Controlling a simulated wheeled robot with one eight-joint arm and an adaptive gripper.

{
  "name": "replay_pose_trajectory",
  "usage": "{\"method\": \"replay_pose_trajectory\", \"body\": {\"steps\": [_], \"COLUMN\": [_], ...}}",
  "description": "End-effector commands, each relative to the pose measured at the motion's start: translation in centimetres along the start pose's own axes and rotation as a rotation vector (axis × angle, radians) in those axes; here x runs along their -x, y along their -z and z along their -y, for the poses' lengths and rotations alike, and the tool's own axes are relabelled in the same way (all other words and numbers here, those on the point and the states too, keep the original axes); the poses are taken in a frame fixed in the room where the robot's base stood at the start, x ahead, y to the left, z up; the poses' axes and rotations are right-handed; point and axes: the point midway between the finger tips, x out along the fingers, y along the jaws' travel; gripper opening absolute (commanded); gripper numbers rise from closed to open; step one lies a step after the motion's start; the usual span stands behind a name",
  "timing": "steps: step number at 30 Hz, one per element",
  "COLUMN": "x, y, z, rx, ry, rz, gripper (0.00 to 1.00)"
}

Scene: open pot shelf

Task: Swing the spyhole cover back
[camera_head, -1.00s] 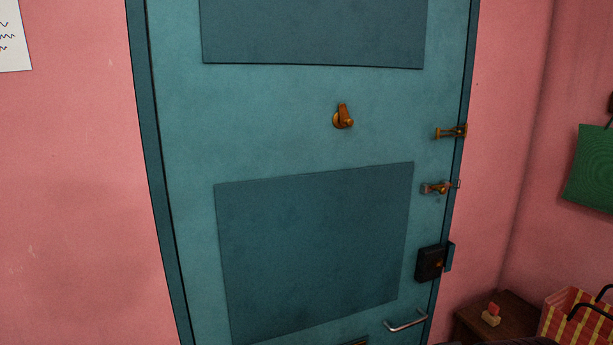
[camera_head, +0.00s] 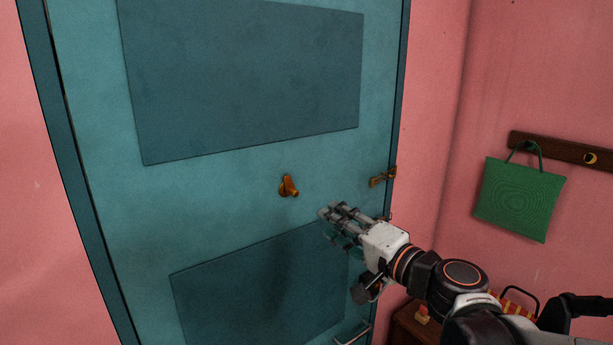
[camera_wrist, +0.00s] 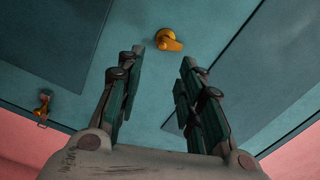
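The spyhole cover (camera_head: 288,186) is a small orange-brown brass piece on the teal door (camera_head: 225,195), between its upper and lower dark panels. It is tilted, with a knob sticking out at its lower right. In the wrist view the cover (camera_wrist: 168,40) shows beyond the fingertips, near the top middle. My gripper (camera_head: 330,213) is to the right of and below the cover in the head view, apart from it. In the wrist view my gripper (camera_wrist: 158,72) has its two fingers spread with nothing between them. Whether the spyhole itself is covered I cannot tell.
A brass latch (camera_head: 383,176) is at the door's right edge, close to my gripper. A green bag (camera_head: 520,198) hangs from a dark hook rail (camera_head: 560,149) on the right pink wall. A small wooden stand (camera_head: 405,325) is at the lower right. The door around the cover is clear.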

Motion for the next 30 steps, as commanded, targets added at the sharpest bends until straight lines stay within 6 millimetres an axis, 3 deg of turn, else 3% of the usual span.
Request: {"method": "replay_pose_trajectory", "body": {"steps": [8, 21, 30], "x": [-2.1, -10.3, -13.6], "y": [0.4, 0.4, 0.5], "z": [0.4, 0.6, 0.6], "rx": [-0.018, -0.017, -0.017], "ry": [0.016, 0.015, 0.015], "rz": [-0.008, -0.007, -0.009], "gripper": [0.34, 0.34, 0.34]}}
